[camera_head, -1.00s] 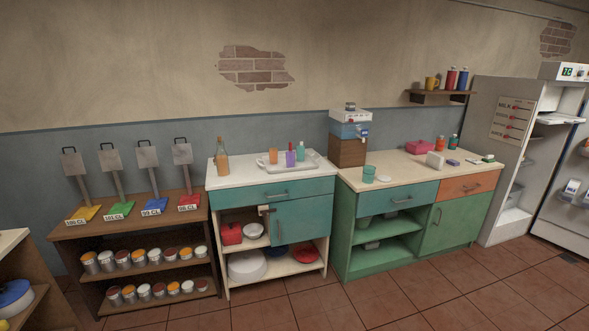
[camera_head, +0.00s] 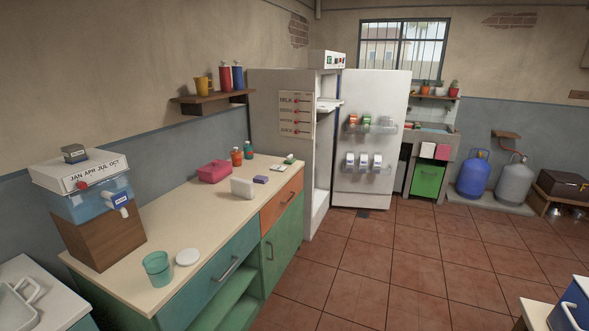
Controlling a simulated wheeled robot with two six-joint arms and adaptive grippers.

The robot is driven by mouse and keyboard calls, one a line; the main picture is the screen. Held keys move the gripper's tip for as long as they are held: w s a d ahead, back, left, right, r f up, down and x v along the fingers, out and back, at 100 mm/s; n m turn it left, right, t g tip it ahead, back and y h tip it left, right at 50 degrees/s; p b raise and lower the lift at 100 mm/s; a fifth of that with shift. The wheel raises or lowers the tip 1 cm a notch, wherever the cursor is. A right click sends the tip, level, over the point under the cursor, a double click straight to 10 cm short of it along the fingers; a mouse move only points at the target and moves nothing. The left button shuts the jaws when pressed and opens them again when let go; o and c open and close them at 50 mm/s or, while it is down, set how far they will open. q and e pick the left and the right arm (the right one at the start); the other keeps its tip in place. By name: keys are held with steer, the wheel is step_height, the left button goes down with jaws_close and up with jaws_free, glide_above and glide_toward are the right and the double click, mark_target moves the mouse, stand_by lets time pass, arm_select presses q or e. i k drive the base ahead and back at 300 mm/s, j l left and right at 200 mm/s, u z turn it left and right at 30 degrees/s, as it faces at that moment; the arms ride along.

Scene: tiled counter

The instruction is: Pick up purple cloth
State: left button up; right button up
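I cannot clearly make out a purple cloth. A small purple-blue block-like item (camera_head: 261,180) lies on the counter (camera_head: 215,213), but it is too small to tell whether it is cloth. A white cloth (camera_head: 427,150) and a pink-red cloth (camera_head: 443,152) seem to hang at the front of the sink (camera_head: 432,127) in the far corner. Neither of my grippers shows in the head view.
A water dispenser (camera_head: 82,200), a teal cup (camera_head: 157,268), a white lid (camera_head: 187,257) and a pink container (camera_head: 214,171) stand on the counter. An open fridge (camera_head: 372,100) is beyond. Gas cylinders (camera_head: 473,173) stand at the back right. The tiled floor (camera_head: 420,270) is mostly clear.

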mark_target(260, 179)
steer(key=i+l+z, duration=0.1)
steer(key=i+z, duration=0.25)
steer(key=i, duration=0.9)
